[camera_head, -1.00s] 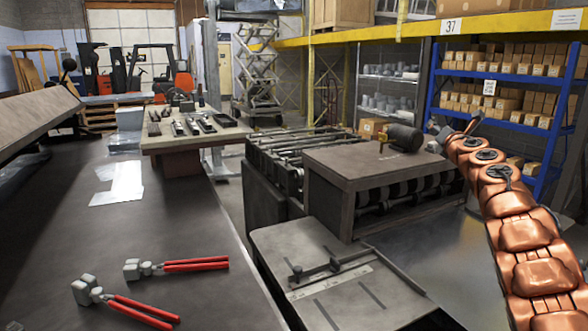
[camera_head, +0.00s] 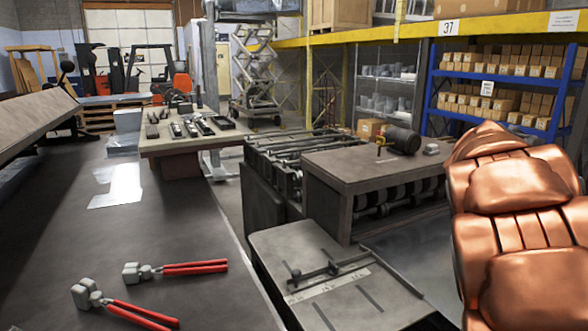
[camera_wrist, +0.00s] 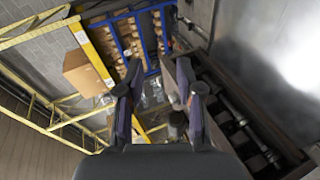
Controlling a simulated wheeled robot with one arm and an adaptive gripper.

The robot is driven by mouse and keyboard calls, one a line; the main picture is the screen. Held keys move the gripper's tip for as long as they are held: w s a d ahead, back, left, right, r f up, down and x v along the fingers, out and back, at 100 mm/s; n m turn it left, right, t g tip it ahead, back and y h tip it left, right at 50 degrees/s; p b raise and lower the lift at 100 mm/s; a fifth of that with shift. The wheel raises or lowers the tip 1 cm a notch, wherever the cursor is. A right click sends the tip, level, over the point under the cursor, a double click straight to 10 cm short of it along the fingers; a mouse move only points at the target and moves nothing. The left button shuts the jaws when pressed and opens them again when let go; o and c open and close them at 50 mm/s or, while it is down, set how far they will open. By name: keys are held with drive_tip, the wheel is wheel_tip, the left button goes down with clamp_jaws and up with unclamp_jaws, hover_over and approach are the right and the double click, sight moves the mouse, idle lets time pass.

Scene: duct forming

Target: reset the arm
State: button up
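My copper-coloured arm (camera_head: 520,225) fills the right side of the head view, in front of the blue shelving. My gripper is out of sight in the head view. In the wrist view my gripper (camera_wrist: 158,95) shows its two dark fingers apart, with a gap between them and nothing held. Through and beyond the fingers the wrist view shows the shelving and floor at a tilt.
A dark workbench (camera_head: 190,260) holds two red-handled seaming tools (camera_head: 195,267) at the left. A machine with a wooden top (camera_head: 365,165) and a grey plate (camera_head: 320,285) stand in the middle. Blue shelving (camera_head: 435,90) with boxes stands behind my arm.

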drive_tip(key=s+a+f+m+g+y, duration=0.1)
drive_tip(key=s+a+f+g+y, duration=0.2)
drive_tip(key=s+a+f, duration=0.6)
drive_tip(key=s+a+f+m+g+y, duration=0.2)
drive_tip(key=s+a+f, duration=0.7)
drive_tip(key=s, duration=0.8)
drive_tip(key=s+a+f+m+g+y+p, duration=0.1)
drive_tip(key=s+a+f+m+g+y, duration=0.1)
drive_tip(key=s+a+f+g+y, duration=0.3)
drive_tip(key=s+a+f+y, duration=0.1)
drive_tip(key=s+a+f, duration=0.3)
drive_tip(key=s+a, duration=0.5)
drive_tip(key=shift+f+y, duration=0.2)
drive_tip(key=shift+y, duration=0.1)
